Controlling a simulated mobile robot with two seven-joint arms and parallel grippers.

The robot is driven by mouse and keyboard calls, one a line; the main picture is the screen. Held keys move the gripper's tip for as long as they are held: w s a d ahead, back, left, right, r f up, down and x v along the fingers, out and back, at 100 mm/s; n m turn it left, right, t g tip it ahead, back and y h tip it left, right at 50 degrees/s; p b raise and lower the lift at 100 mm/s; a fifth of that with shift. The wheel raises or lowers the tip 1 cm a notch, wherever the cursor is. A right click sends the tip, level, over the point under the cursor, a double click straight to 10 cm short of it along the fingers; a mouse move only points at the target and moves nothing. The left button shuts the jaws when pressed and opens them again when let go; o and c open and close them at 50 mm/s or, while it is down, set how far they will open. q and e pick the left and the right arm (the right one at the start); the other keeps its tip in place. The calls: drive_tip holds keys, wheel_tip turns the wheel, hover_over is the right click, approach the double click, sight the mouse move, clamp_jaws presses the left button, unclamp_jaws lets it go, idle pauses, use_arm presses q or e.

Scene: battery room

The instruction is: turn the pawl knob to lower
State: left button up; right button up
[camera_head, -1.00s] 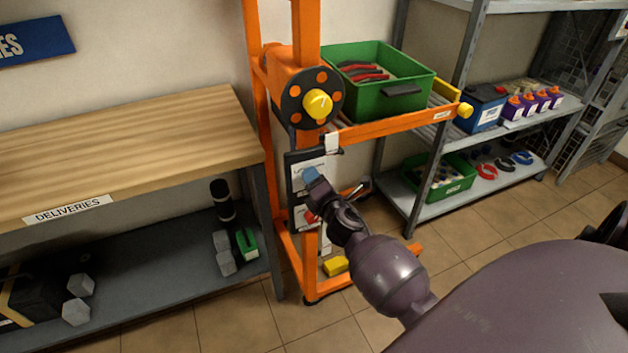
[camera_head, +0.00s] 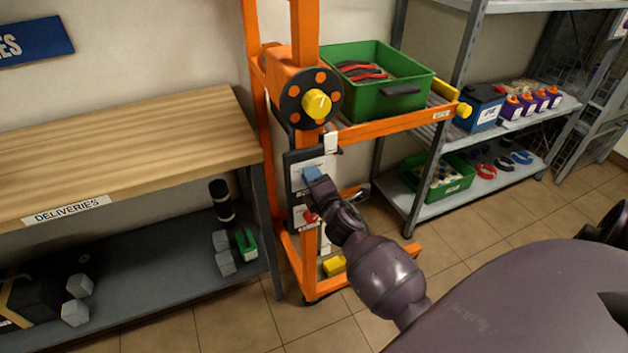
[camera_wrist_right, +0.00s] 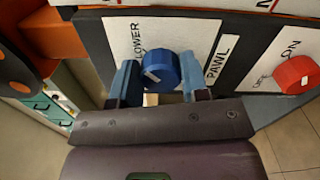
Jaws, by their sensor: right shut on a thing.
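The blue pawl knob (camera_wrist_right: 164,70) sits on a white plate with the words LOWER and PAWL, on a dark panel (camera_wrist_right: 95,40). A pale mark shows on its face toward the left. In the head view the knob (camera_head: 312,174) is on the front of the orange lift frame. My right gripper (camera_wrist_right: 160,84) is shut on the knob, with a blue finger on each side of it. In the head view my right gripper (camera_head: 316,184) hides part of the panel. My left gripper is not in view.
A red knob (camera_wrist_right: 291,74) with an ON label is right of the pawl plate. Above the panel is a black wheel with a yellow hub (camera_head: 317,104). A green bin (camera_head: 385,98) stands on the orange lift. A wooden bench (camera_head: 130,140) is at left, shelves (camera_head: 405,190) at right.

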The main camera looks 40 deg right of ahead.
drive_tip(key=o, duration=0.9)
drive_tip(key=v, duration=1.1)
drive_tip(key=shift+p, duration=0.3)
drive_tip(key=shift+w, duration=0.1)
